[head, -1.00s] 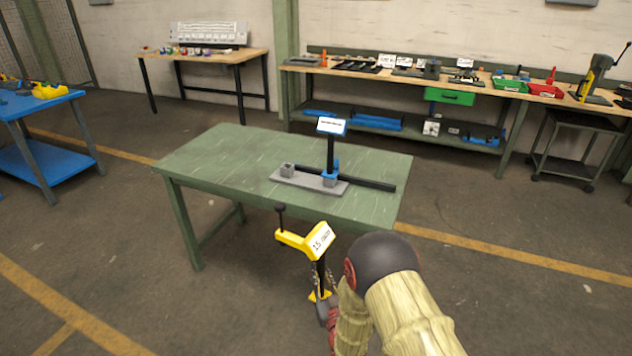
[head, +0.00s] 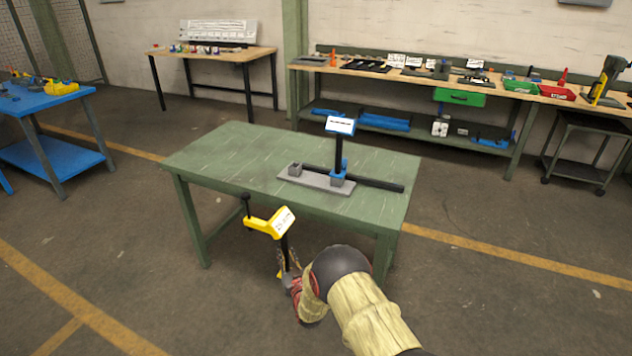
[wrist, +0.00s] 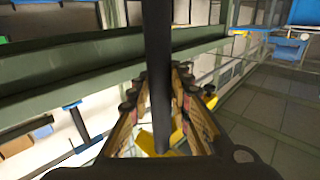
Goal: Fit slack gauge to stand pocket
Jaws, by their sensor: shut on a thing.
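The yellow slack gauge (head: 262,223) has a white label, a black knob on its raised left end and a black post. My gripper (head: 288,266) is shut on the post and holds the gauge in front of the green table, with its head below the tabletop's level in the picture. In the wrist view the dark post (wrist: 160,70) runs between the two fingers. The pocket looks empty. The gauge's lower end is hidden by the gripper.
A blue-based post with a white sign (head: 340,125) stands at the plate's right end, beside a long black bar (head: 380,184). The green table's (head: 220,155) left part is clear. Benches line the wall, and a blue table (head: 40,105) is at left.

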